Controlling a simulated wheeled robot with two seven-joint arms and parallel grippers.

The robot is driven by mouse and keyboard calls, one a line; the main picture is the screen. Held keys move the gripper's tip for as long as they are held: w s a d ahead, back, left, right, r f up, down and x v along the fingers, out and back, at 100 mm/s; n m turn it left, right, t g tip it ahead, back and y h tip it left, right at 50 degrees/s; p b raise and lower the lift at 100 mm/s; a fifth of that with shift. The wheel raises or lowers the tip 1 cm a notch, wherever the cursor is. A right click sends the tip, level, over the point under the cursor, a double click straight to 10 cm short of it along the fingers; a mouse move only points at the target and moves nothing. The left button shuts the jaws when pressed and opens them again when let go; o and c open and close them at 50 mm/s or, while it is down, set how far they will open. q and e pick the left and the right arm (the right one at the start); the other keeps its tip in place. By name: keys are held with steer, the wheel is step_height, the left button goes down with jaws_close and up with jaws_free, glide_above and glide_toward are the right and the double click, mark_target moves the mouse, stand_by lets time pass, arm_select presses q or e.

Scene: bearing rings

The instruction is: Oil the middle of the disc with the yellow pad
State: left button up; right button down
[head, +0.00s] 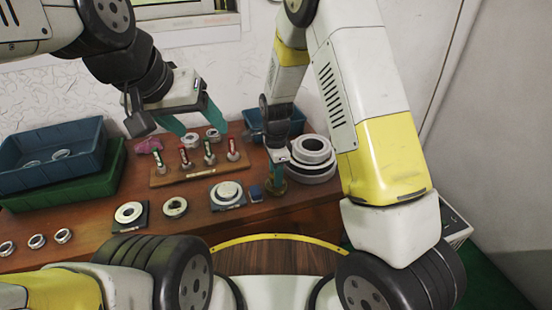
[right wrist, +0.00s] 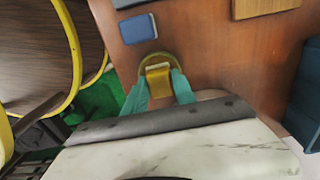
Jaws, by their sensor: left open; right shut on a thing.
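My right gripper (head: 275,178) points down at the table's front right and is shut on a yellow-brown piece (right wrist: 157,78), which I take for the yellow pad. The piece stands at a round brass-coloured base (right wrist: 155,60); whether it is clear of the base I cannot tell. A pale disc with a dark middle (head: 129,212) lies on a dark square plate at the front left. Another pale disc (head: 226,192) lies on a dark plate nearer the right gripper. Which disc the task means I cannot tell. My left gripper (head: 199,122) is open and empty above the table's back.
A wooden rack (head: 185,177) holds several upright coloured pieces. A loose ring (head: 175,207) lies between the discs. A blue block (head: 255,193) lies beside my right gripper, with a stack of pale rings (head: 312,160) to its right. Blue (head: 50,155) and green bins fill the left.

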steer(key=shift+f, duration=0.5)
stand_by(1.1)
steer(key=shift+r, duration=3.55)
steer(key=shift+s, duration=0.1)
